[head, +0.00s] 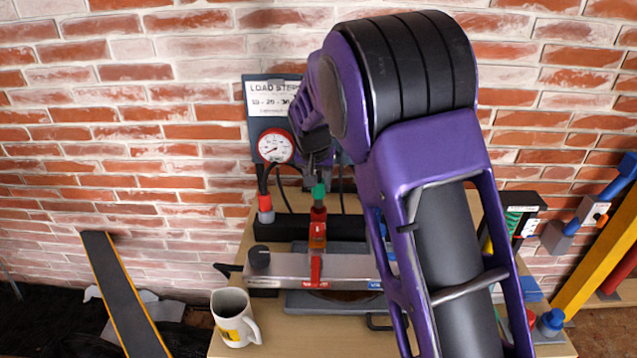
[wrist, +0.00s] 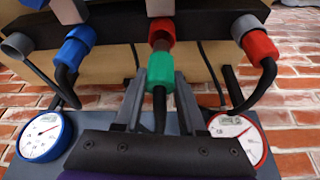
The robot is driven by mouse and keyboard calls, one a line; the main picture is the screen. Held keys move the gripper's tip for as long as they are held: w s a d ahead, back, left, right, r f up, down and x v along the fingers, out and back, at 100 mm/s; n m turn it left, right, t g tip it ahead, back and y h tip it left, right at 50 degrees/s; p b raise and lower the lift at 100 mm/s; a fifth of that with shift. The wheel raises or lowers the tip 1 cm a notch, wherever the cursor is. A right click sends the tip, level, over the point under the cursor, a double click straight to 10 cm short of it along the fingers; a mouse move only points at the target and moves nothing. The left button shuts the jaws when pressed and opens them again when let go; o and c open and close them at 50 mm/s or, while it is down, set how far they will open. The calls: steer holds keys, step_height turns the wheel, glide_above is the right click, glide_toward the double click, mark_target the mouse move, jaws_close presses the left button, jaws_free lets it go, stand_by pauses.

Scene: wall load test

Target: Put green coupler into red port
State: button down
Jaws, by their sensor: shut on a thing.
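The green coupler (head: 319,191) is held in my gripper (head: 318,160). In the wrist view, the coupler (wrist: 160,70) sits between the two grey fingers (wrist: 160,92), with a black hose running back from it. The red port (head: 318,214) is directly below the coupler in the head view, and they line up. In the wrist view, the red port (wrist: 161,30) is just ahead of the coupler, with a brownish part between. The two look very close or touching; I cannot tell whether the coupler is inside the port.
A blue coupler (wrist: 76,46) and a red coupler (wrist: 258,46) with hoses flank the port, beside a blue gauge (wrist: 45,136) and a red gauge (wrist: 238,138). A grey pump bar (head: 345,268) and a mug (head: 234,318) are on the bench. A brick wall stands behind.

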mark_target(319, 197)
steer(key=shift+f, duration=0.1)
steer(key=shift+f+b, duration=0.45)
steer(key=shift+f, duration=0.05)
steer(key=shift+f, duration=0.1)
stand_by(0.5)
steer(key=shift+f+b, duration=0.45)
steer(key=shift+f, duration=0.1)
steer(key=shift+f, duration=0.15)
steer(key=shift+f+b, duration=0.45)
steer(key=shift+f, duration=0.05)
steer(key=shift+f, duration=0.25)
stand_by(0.6)
